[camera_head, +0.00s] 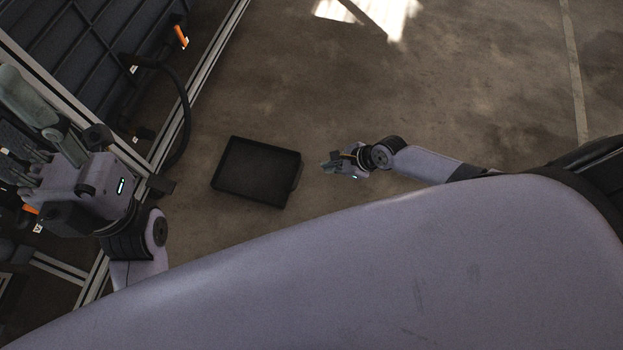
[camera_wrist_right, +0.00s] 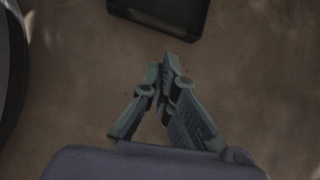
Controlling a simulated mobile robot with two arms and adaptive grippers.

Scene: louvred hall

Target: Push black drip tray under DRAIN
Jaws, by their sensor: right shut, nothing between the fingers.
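The black drip tray (camera_head: 257,172) lies flat on the floor in the middle of the head view, with a rim around it. Its near part also shows at the top of the right wrist view (camera_wrist_right: 160,12). My right gripper (camera_head: 328,164) is shut and empty, low over the floor just right of the tray and apart from it. Its fingertips meet in the right wrist view (camera_wrist_right: 166,70). My left gripper (camera_head: 30,165) is at the far left by the rack; its finger opening is unclear. No DRAIN label is readable.
A metal-framed rack (camera_head: 200,85) with dark panels runs along the left. A black hose (camera_head: 186,105) curves down from it, above and left of the tray. The floor (camera_head: 400,100) beyond and right of the tray is clear.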

